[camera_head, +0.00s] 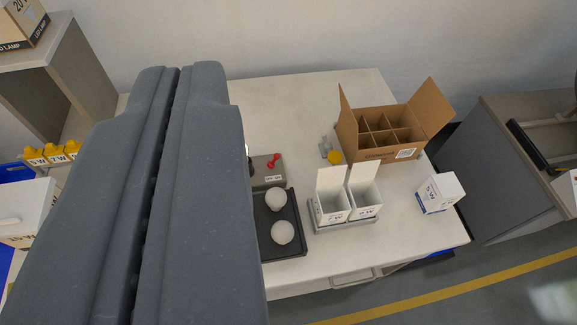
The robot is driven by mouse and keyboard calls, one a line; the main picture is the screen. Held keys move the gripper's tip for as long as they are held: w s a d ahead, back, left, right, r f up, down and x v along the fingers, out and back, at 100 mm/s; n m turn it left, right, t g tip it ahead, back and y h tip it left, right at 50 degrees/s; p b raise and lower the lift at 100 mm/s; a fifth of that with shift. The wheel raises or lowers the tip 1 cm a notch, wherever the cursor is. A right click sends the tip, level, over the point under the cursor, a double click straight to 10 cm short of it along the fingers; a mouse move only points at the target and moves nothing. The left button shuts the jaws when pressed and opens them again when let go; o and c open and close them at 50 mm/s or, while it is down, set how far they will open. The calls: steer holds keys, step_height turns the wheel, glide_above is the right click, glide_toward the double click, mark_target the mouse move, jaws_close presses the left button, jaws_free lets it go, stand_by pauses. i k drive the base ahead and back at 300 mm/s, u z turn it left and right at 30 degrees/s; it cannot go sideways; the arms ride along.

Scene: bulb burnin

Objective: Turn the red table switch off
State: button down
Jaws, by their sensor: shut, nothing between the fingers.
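The red switch (273,160) is a small red lever on top of a grey box (264,172) with a white label. The box stands on the white table, just right of my gripper in the picture. The lever is too small to tell its on or off position. My gripper (178,70) fills the left of the view as two long dark grey fingers. They lie side by side, shut and empty, with only a thin dark gap between them. They hide the left part of the table and perhaps part of the switch box.
A black tray (262,248) with two white globe bulbs (282,232) lies in front of the switch box. Two open white boxes (332,200), a divided cardboard box (405,140), a yellow-based bulb (334,157) and a closed white box (440,193) stand rightward. The table behind the switch is clear.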

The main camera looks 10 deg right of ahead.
mark_target(272, 164)
steer(key=k, duration=1.05)
steer(key=z, duration=0.45)
steer(key=i, duration=2.05)
steer(key=u, duration=0.45)
